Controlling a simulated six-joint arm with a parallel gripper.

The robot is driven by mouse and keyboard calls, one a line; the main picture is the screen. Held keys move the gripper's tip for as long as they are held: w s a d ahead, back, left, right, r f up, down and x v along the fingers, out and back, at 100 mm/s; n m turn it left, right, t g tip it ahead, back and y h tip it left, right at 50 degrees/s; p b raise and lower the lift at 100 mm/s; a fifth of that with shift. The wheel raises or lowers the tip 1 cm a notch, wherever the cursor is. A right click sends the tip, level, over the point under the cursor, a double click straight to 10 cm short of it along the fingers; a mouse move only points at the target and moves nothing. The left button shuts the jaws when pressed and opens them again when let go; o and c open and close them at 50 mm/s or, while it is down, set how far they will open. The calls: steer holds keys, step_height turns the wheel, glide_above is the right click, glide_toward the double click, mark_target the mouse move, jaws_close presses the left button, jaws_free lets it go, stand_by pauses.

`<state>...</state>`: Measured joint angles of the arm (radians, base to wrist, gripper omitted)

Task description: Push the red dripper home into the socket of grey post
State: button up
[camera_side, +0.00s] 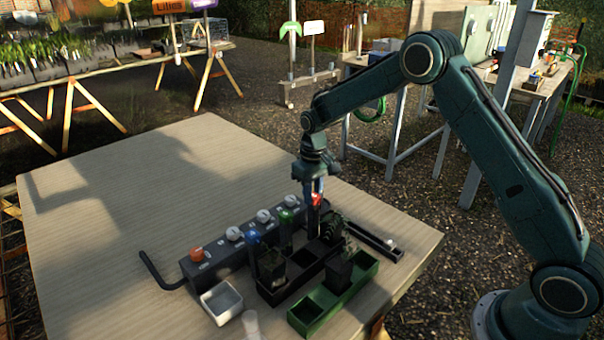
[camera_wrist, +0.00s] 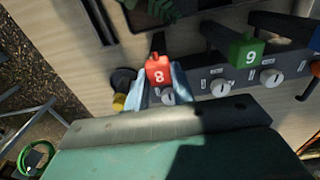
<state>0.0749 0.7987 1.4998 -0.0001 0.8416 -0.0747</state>
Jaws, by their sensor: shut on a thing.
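The red dripper, marked 8 in the wrist view (camera_wrist: 158,70), is between the two pale blue fingers of my gripper (camera_wrist: 163,88). In the side view, my gripper (camera_side: 316,186) points down and is shut on the red dripper (camera_side: 316,199). A dark upright post (camera_side: 313,220) stands just under the dripper, at the right end of the dark grey valve block (camera_side: 215,258). The socket is hidden, and I cannot tell whether the dripper sits in it.
A green dripper (camera_wrist: 247,50) marked 9 and a blue one (camera_wrist: 313,40) stand along the block. Black (camera_side: 274,292) and green (camera_side: 362,268) trays with plants and a white square dish (camera_side: 221,301) are close in front. The table's left half is clear.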

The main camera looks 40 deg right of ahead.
steer(key=shift+f, duration=0.15)
steer(key=o, duration=1)
steer(key=shift+o, duration=0.2)
step_height(320, 180, up, 14)
stand_by(0.7)
